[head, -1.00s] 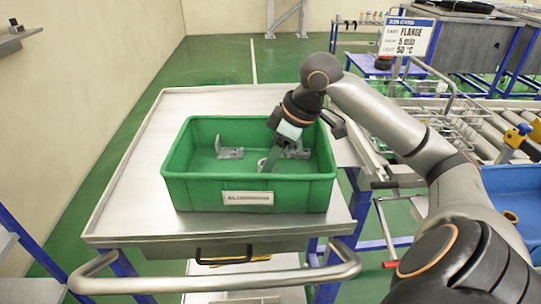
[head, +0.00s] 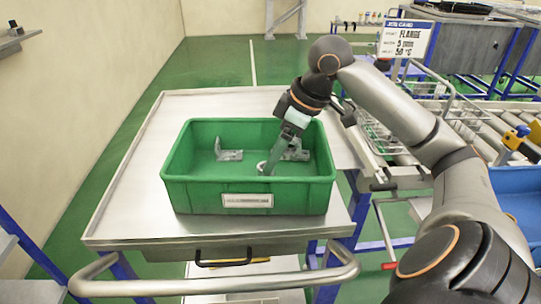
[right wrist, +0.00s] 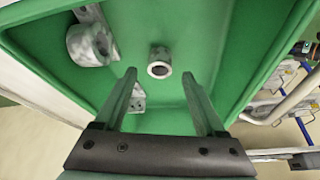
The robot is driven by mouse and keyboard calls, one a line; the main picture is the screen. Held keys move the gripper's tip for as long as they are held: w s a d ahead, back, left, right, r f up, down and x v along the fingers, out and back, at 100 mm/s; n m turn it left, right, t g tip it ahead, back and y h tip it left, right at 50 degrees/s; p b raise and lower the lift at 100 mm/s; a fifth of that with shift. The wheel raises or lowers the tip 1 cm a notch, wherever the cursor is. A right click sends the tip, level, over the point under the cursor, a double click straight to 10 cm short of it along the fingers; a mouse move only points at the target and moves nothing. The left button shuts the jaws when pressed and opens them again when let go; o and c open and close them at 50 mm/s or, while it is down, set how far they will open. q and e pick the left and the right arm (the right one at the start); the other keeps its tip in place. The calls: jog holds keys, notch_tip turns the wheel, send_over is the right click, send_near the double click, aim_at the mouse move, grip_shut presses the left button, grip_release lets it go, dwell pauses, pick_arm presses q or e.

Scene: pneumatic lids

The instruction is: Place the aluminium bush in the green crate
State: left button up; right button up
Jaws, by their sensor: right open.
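The aluminium bush (right wrist: 160,62) is a short grey metal cylinder with a hole through it. It is inside the green crate (right wrist: 215,25), and in the head view (head: 262,167) it shows partly hidden beside my finger. The green crate (head: 190,195) stands on the steel trolley top. My right gripper (head: 270,165) reaches down into the crate at a tilt. In the right wrist view its fingers (right wrist: 158,74) are apart with nothing held between them, and the bush shows beyond the gap near their tips. My left gripper is not in view.
Grey metal brackets lie in the crate, one at the left (head: 229,155) and one at the right (head: 297,152) behind my gripper. The trolley top (head: 130,190) is clear left of the crate. A roller conveyor (head: 485,135) and a blue bin (head: 518,190) are at the right.

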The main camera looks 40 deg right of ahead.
jog(key=p+v, duration=0.1)
jog(key=v, duration=0.7)
jog(key=shift+r, duration=0.3)
jog(key=shift+s+d, duration=0.1)
